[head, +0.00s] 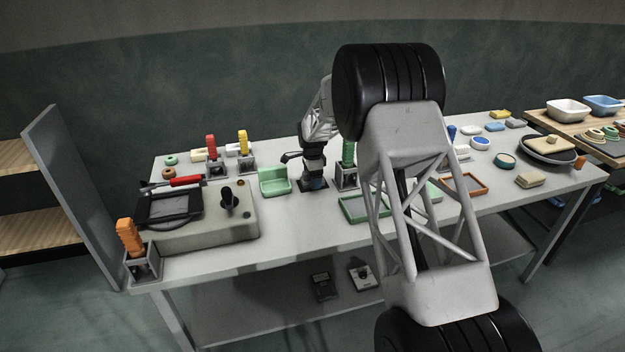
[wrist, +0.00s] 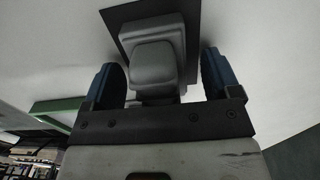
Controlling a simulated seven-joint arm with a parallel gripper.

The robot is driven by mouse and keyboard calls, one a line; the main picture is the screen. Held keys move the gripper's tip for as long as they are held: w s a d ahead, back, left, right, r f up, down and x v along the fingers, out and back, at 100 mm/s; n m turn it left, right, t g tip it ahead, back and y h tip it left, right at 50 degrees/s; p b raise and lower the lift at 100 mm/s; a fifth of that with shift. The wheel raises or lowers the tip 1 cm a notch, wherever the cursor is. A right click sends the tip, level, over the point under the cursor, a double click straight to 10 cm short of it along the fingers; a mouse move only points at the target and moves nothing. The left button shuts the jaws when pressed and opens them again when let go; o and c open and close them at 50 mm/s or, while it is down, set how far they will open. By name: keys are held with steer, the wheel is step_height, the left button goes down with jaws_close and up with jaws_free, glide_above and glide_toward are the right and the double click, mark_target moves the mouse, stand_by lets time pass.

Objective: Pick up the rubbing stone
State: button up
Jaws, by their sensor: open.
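In the wrist view a grey rounded block, which I take to be the rubbing stone (wrist: 154,66), stands on a dark square pad (wrist: 121,19). It has a narrower raised part above a wider body. My gripper (wrist: 160,74) is open, with one dark blue-padded finger on each side of the block. A gap shows beside each finger, and I see no clear contact. In the head view my gripper (head: 313,171) points down over the dark pad (head: 320,186) at the middle of the table. The stone is mostly hidden there by my gripper.
A green angled holder (head: 275,182) stands close left of my gripper. A green-handled tool in a grey stand (head: 347,172) is close right. A green frame (head: 366,209) lies in front on the right. The table (head: 290,225) has free room in front.

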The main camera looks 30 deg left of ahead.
steer(key=shift+f, duration=0.4)
steer(key=c, duration=1.1)
steer(key=shift+c, duration=0.2)
steer(key=shift+r, duration=0.1)
steer(key=shift+r, duration=1.75)
steer(key=s+d, duration=0.3)
steer(key=s, duration=0.1)
steer(key=s+d+r, duration=0.1)
steer(key=s+d, duration=0.2)
steer(key=s, duration=0.1)
steer(key=s+d, duration=0.4)
steer(key=shift+s+r, duration=0.2)
steer(key=shift+s, duration=0.05)
